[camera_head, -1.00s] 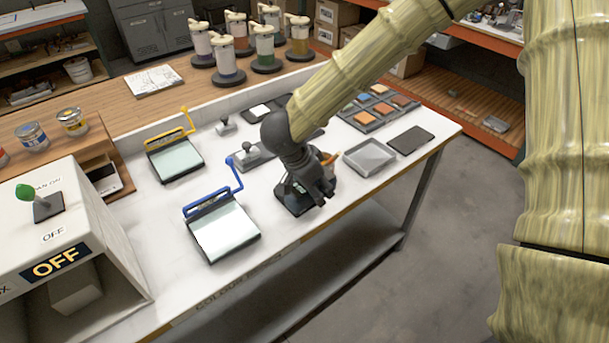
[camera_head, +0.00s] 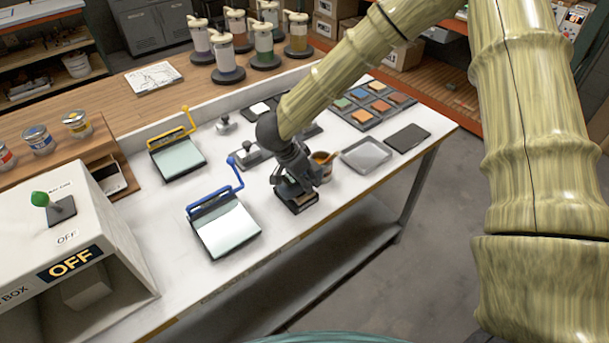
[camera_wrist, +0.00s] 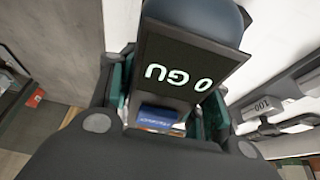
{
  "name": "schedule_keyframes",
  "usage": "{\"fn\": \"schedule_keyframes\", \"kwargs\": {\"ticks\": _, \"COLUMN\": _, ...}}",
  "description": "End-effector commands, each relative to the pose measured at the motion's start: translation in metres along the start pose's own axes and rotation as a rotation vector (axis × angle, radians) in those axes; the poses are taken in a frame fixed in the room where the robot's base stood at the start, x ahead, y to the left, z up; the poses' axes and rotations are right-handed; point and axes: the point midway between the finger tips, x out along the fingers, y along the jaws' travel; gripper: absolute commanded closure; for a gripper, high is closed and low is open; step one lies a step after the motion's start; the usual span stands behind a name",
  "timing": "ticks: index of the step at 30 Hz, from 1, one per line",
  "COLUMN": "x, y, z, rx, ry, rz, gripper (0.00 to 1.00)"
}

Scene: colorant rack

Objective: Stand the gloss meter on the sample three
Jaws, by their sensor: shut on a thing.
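My gripper (camera_head: 292,182) is over the front part of the white bench, shut on the gloss meter (camera_head: 298,198), a dark block with a pale base edge. The meter is low over the bench; I cannot tell if it touches. In the wrist view the meter (camera_wrist: 190,62) sits between the fingers, its dark screen reading "0 GU" upside down. A blue patch (camera_wrist: 158,115) shows below the screen. Colored square samples lie in a grey tray (camera_head: 352,122) at the back right of the bench, apart from the gripper. No number is readable, so I cannot tell which is sample three.
A cup with brown content (camera_head: 322,165) stands just right of my gripper. A grey pan (camera_head: 367,156) and a dark pad (camera_head: 407,138) lie further right. A blue-handled panel (camera_head: 225,228) and a yellow-handled panel (camera_head: 178,158) lie left. A box marked OFF (camera_head: 118,235) stands front left.

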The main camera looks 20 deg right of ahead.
Motion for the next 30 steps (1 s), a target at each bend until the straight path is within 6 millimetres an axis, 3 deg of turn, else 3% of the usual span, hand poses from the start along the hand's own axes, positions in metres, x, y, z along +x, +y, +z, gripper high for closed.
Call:
{"fn": "schedule_keyframes", "kwargs": {"ticks": 12, "x": 0.0036, "y": -0.0002, "z": 0.0017, "rx": 0.000, "ry": 0.001, "rz": -0.001, "gripper": 0.90}}
{"fn": "schedule_keyframes", "kwargs": {"ticks": 13, "x": 0.0041, "y": 0.0000, "z": 0.0018, "rx": 0.000, "ry": 0.001, "rz": 0.000, "gripper": 0.48}}
{"fn": "schedule_keyframes", "kwargs": {"ticks": 16, "x": 0.0039, "y": 0.0000, "z": 0.0018, "rx": 0.000, "ry": 0.000, "rz": -0.001, "gripper": 0.31}}
{"fn": "schedule_keyframes", "kwargs": {"ticks": 30, "x": -0.0028, "y": -0.0005, "z": 0.0010, "rx": 0.001, "ry": 0.000, "rz": -0.002, "gripper": 0.31}}
